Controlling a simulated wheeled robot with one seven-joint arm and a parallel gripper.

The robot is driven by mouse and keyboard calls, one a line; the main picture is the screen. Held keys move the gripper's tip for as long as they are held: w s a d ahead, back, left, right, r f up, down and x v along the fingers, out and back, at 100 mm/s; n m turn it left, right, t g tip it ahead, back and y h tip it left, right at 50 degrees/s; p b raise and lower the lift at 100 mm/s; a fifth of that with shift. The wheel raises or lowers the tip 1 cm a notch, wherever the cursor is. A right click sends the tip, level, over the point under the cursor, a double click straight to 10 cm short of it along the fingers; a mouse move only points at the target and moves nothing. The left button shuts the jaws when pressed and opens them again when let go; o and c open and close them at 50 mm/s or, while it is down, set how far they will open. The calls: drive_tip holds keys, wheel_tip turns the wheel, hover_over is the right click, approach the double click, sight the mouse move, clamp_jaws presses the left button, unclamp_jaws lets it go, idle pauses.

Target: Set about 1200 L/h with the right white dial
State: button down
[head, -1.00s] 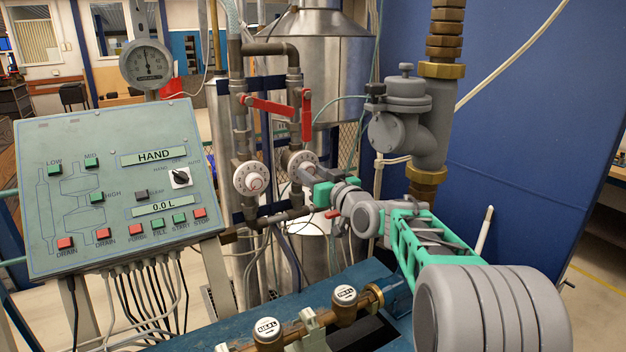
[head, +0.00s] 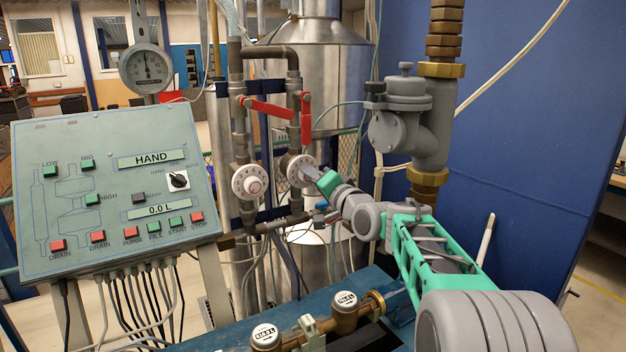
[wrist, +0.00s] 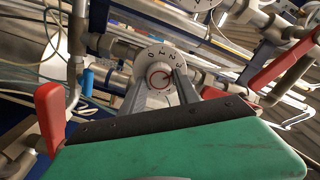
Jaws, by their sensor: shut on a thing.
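The right white dial (head: 301,170) sits on the right-hand pipe below a red lever. In the wrist view the same dial (wrist: 158,62) shows small digits 0, 1, 2 and 3 around its rim and a red ring on its hub. My gripper (head: 311,173) reaches it from the right. In the wrist view my gripper (wrist: 160,90) has one finger on each side of the hub, shut on it. The fingers cover the lower part of the dial. The left white dial (head: 250,182) stands free on the left pipe.
The red levers, one slanting (head: 265,108) and one upright (head: 306,117), are above the dials. The control panel (head: 110,125) at left reads HAND and 0.0 L. A grey valve body (head: 410,130) stands right of the dials. Brass meters (head: 345,315) lie below.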

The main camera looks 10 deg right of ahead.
drive_tip(key=m+p, duration=1.2)
drive_tip(key=m, duration=1)
drive_tip(key=shift+f+p, duration=0.1)
drive_tip(key=shift+p, duration=0.3)
drive_tip(key=shift+m, duration=0.3)
drive_tip(key=c, duration=0.9)
unclamp_jaws()
drive_tip(key=shift+a, duration=0.1)
drive_tip(key=shift+s, duration=0.1)
